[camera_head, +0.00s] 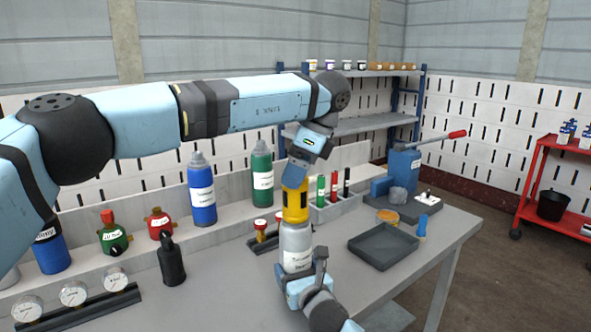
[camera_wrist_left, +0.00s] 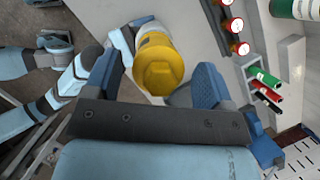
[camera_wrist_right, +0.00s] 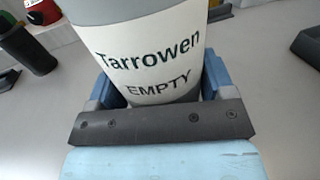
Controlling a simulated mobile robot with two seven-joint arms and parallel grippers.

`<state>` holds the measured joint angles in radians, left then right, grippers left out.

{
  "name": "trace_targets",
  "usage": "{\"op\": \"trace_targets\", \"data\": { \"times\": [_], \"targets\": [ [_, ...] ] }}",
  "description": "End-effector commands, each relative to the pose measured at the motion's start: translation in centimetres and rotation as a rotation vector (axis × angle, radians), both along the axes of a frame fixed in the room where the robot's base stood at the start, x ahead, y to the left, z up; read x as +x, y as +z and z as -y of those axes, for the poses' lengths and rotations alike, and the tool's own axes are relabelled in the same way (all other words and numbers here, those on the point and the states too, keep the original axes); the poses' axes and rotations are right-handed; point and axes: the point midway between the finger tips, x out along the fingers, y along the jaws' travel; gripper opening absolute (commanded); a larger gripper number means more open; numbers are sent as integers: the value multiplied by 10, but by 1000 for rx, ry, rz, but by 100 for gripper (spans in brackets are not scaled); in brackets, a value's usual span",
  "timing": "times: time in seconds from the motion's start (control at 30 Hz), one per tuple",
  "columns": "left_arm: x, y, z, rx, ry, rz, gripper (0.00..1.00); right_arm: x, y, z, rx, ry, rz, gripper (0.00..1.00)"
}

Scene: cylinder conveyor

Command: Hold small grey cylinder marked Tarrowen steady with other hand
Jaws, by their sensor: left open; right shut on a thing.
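The small grey cylinder (camera_head: 296,240) stands upright at the front of the bench, with a yellow cap (camera_head: 295,205) on top. Its white label reads "Tarrowen EMPTY" in the right wrist view (camera_wrist_right: 150,55). My right gripper (camera_head: 305,272) is shut on its lower body; its fingers also flank the label in the right wrist view (camera_wrist_right: 158,85). My left gripper (camera_head: 298,172) is open directly above the cap. In the left wrist view the yellow cap (camera_wrist_left: 160,75) lies between the spread fingers (camera_wrist_left: 155,85), with gaps on both sides. I cannot tell whether the cylinder's base touches the bench.
A blue cylinder (camera_head: 202,192) and a green one (camera_head: 262,172) stand behind. A black bottle (camera_head: 171,262) and gauges (camera_head: 74,294) are at left. A dark tray (camera_head: 383,246) lies at right, near a blue lever press (camera_head: 404,168). Bare bench lies left of the cylinder.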

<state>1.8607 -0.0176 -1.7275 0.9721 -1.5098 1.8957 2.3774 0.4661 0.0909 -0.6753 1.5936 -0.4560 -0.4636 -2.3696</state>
Motion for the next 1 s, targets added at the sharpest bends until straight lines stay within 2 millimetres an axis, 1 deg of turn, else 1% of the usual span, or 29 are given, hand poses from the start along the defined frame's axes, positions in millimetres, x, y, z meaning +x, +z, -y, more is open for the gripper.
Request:
{"op": "trace_targets", "data": {
  "times": [0.07,0.17,0.3,0.43,0.53,0.8,0.87,1.0],
  "targets": [
    [0,0,0,0,-3,0,77,0,0,0,0,0,0,47],
    [0,0,0,-1,-79,1,77,0,0,0,0,0,0,47],
    [0,0,-1,0,-316,1,77,0,0,0,0,0,0,47],
    [0,-1,0,0,-479,0,77,0,0,0,0,0,0,47],
    [0,0,0,-1,-523,0,77,0,0,0,0,0,0,47],
    [0,0,0,-1,-537,0,77,0,0,0,0,0,0,47],
    [0,0,-1,-2,-589,0,77,0,0,0,0,0,0,47],
    [0,-1,-1,-2,-815,1,77,0,0,0,0,0,0,47]
  ]
}}
